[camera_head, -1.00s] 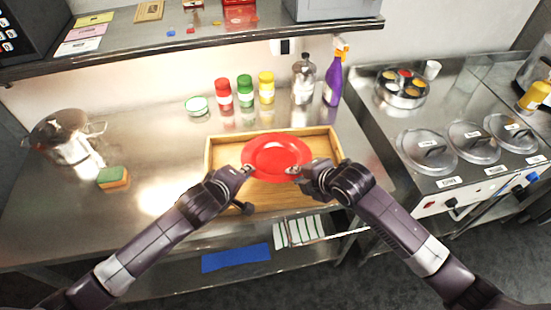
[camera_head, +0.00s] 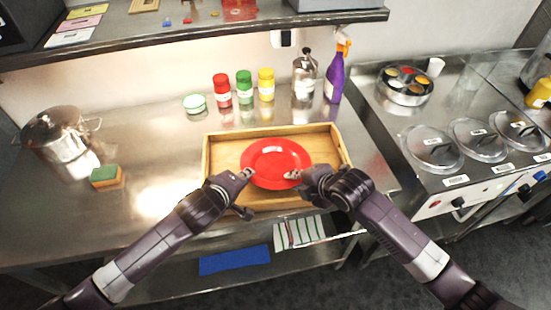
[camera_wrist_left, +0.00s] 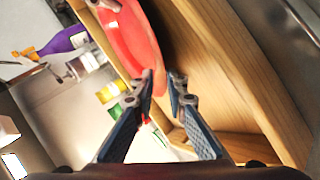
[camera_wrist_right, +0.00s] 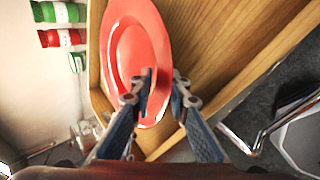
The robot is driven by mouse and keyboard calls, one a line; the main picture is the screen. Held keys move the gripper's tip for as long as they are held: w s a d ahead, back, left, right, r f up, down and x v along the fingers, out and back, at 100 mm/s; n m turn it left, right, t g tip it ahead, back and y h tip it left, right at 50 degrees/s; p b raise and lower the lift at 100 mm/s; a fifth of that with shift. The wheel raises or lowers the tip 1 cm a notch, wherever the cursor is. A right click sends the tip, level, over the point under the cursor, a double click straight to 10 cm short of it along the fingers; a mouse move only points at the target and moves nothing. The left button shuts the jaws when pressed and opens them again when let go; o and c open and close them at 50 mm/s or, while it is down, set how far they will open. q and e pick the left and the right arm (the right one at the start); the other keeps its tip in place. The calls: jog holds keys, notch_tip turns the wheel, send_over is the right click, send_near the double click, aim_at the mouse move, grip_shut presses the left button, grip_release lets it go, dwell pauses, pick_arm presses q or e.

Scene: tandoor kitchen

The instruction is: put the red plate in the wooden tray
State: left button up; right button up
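The red plate (camera_head: 275,161) is within the walls of the wooden tray (camera_head: 214,133), over its middle, roughly level. I cannot tell whether its whole underside touches the tray floor. My left gripper (camera_head: 246,174) is at the plate's left rim, and my right gripper (camera_head: 293,175) is at its right rim. In the left wrist view, the fingers stand apart beside the plate's edge (camera_wrist_left: 133,35), with a gap between them. In the right wrist view, the fingers are also apart, one over the plate (camera_wrist_right: 128,45) and one just outside its rim.
Red, green and yellow jars (camera_head: 244,88), a steel bottle (camera_head: 304,78) and a purple spray bottle (camera_head: 335,80) stand behind the tray. A pot (camera_head: 58,135) and sponge (camera_head: 106,177) are on the left. A shelf (camera_head: 200,35) overhangs the back. Lidded pans (camera_head: 433,150) are on the right.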

pick_arm(q)
jog(key=shift+o, duration=1)
jog(key=shift+r, duration=0.1)
pick_arm(e)
jog(key=shift+o, duration=0.9)
jog(key=shift+r, duration=0.15)
pick_arm(q)
jog(key=shift+s, duration=0.1)
pick_arm(e)
jog(key=shift+w, duration=0.1)
jog(key=shift+r, duration=0.1)
pick_arm(q)
jog(key=v, duration=0.7)
jog(key=shift+s+r, duration=0.25)
jog(key=shift+s, duration=0.05)
pick_arm(e)
jog(key=v, duration=1.2)
pick_arm(q)
jog(key=shift+a, duration=0.15)
